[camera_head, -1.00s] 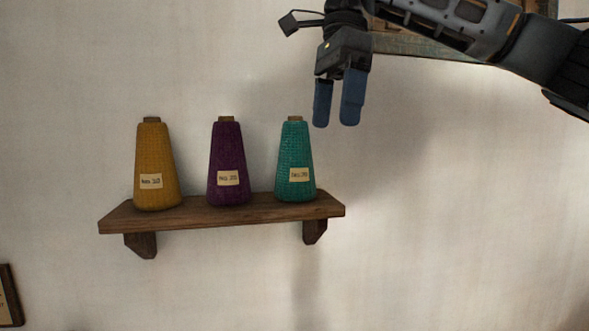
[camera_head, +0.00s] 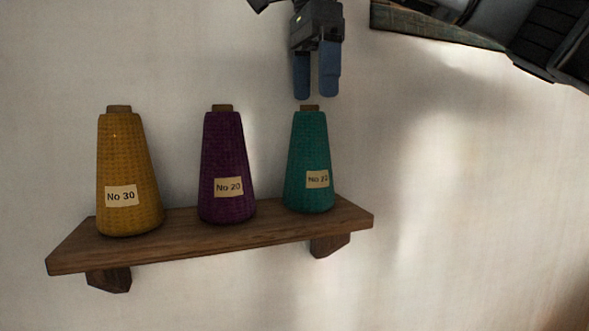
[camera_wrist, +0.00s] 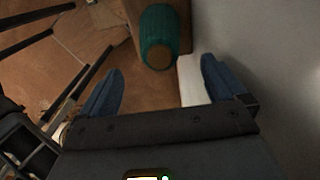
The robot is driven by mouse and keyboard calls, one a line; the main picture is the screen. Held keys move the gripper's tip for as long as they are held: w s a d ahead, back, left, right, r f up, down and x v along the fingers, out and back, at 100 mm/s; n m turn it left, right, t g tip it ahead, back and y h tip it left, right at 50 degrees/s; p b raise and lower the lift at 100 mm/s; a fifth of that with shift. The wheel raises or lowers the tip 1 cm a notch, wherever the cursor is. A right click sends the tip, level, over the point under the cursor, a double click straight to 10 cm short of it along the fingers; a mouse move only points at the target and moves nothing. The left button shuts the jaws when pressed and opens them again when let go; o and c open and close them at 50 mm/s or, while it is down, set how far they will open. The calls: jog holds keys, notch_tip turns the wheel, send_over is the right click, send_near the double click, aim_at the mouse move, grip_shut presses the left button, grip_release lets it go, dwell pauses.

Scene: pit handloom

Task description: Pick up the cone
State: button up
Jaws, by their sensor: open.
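Three thread cones stand upright on a wooden wall shelf (camera_head: 150,247): a mustard yellow one (camera_head: 130,165) labelled No 30, a purple one (camera_head: 223,150) labelled No 20, and a teal one (camera_head: 305,150) whose label is partly unreadable. My gripper (camera_head: 315,94) is open and empty, pointing down just above the teal cone's top in the head view. In the wrist view, the teal cone (camera_wrist: 166,28) shows beyond and between my two blue fingers (camera_wrist: 162,70), its brown tip towards me. I see no contact between fingers and cone.
The pale wall stands close behind the shelf and fills the right of the wrist view (camera_wrist: 275,50). Dark bars (camera_wrist: 35,20) and brown floor show below. The wall right of the shelf is clear.

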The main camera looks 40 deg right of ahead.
aim_at(309, 128)
jog(key=shift+w+f, duration=0.1)
jog(key=shift+f, duration=0.2)
jog(key=shift+a+f+p, duration=0.15)
jog(key=shift+f+p, duration=0.2)
jog(key=shift+f, duration=1.45)
jog(key=shift+a+f+p, duration=0.15)
jog(key=shift+f+p, duration=0.2)
jog(key=shift+f, duration=1.4)
jog(key=shift+c, duration=0.4)
jog(key=c, duration=1.6)
jog(key=shift+r, duration=0.1)
